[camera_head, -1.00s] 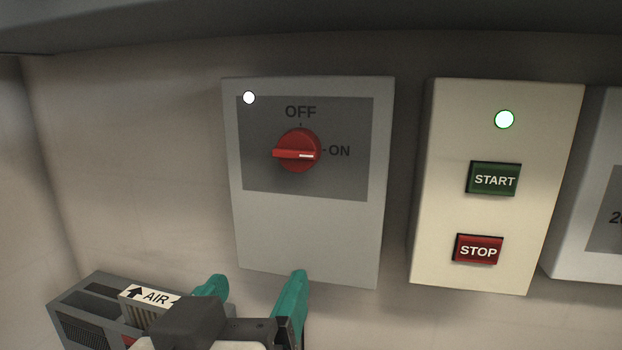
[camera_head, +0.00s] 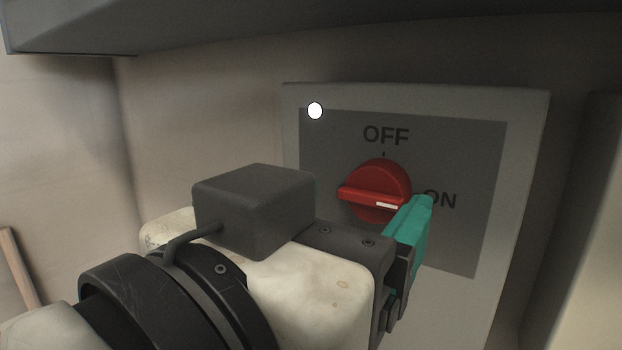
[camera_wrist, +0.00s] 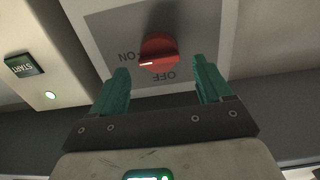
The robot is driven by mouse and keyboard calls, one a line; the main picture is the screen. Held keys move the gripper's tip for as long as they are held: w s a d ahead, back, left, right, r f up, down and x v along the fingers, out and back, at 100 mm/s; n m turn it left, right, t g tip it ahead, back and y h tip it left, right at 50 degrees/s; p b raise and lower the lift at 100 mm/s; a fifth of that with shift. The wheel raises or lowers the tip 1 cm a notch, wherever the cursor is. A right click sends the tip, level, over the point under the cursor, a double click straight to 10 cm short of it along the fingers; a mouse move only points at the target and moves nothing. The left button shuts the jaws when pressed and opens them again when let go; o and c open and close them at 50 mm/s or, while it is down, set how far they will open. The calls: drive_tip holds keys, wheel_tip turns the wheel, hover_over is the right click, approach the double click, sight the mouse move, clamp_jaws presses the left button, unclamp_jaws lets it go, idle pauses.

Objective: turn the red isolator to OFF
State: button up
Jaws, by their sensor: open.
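The red isolator (camera_head: 375,187) is a round knob with a bar handle on a grey box (camera_head: 400,268). Its white mark points right, at ON, and OFF is printed above it. My gripper (camera_head: 408,235) is in front of the box, just below the knob in the head view, with one teal finger visible and the other hidden behind my wrist. In the wrist view, which is upside down, the red isolator (camera_wrist: 158,52) lies ahead, between and beyond the tips of my open, empty gripper (camera_wrist: 158,75). The fingers appear apart from the knob.
A white lamp (camera_head: 315,111) is lit on the box's upper left. A dark ledge (camera_head: 250,25) runs overhead.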

sight(372, 190)
drive_tip(key=shift+x, duration=1.6)
drive_tip(key=shift+c, duration=0.4)
drive_tip(key=c, duration=0.9)
